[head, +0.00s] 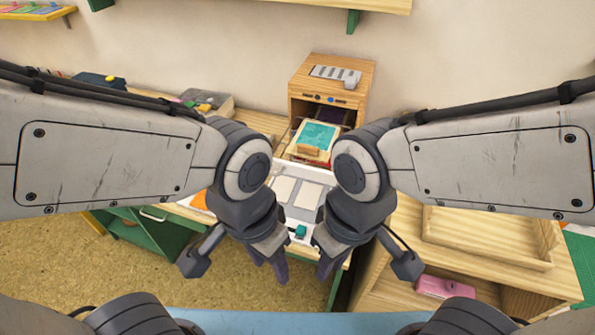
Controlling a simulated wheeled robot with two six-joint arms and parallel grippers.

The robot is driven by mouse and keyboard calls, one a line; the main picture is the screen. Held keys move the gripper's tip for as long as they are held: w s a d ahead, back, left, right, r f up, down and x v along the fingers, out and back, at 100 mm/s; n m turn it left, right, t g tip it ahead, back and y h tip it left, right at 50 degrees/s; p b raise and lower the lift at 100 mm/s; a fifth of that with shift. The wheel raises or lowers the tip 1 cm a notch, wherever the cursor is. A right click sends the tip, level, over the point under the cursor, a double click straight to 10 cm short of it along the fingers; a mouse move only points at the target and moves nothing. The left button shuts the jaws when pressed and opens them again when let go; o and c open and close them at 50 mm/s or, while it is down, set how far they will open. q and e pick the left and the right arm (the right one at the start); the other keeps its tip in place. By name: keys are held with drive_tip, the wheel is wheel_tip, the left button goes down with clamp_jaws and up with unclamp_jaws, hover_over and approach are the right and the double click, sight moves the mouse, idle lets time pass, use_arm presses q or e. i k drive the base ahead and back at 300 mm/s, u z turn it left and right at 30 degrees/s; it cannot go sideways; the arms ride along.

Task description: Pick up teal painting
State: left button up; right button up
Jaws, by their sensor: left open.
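The teal painting (318,134) lies in a tray-like slot at the front of a wooden cabinet (333,82), at the back centre between my two arms. A small wooden block (309,151) is at its near edge. My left gripper (272,270) points down near the front edge of the desk, well short of the painting. It is open, with nothing visible in it. My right gripper (331,268) hangs beside it, a little to the right, also apart from the painting. Its fingers are seen from above, so its opening is unclear.
A white board with pale cards (284,189) and a small teal block (300,231) lies between the grippers and the cabinet. A wooden tray (485,236) stands at right, with a pink box (444,287) below. A green drawer unit (155,232) is at left.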

sight(314, 140)
drive_tip(key=u, duration=0.45)
drive_tip(key=k, duration=0.6)
drive_tip(key=u, duration=1)
drive_tip(key=k, duration=0.7)
drive_tip(key=u, duration=0.65)
drive_tip(key=i, duration=1.3)
drive_tip(key=z, duration=0.75)
drive_tip(key=i, duration=1.05)
drive_tip(key=z, duration=1.1)
drive_tip(key=i, duration=0.5)
drive_tip(key=z, duration=0.4)
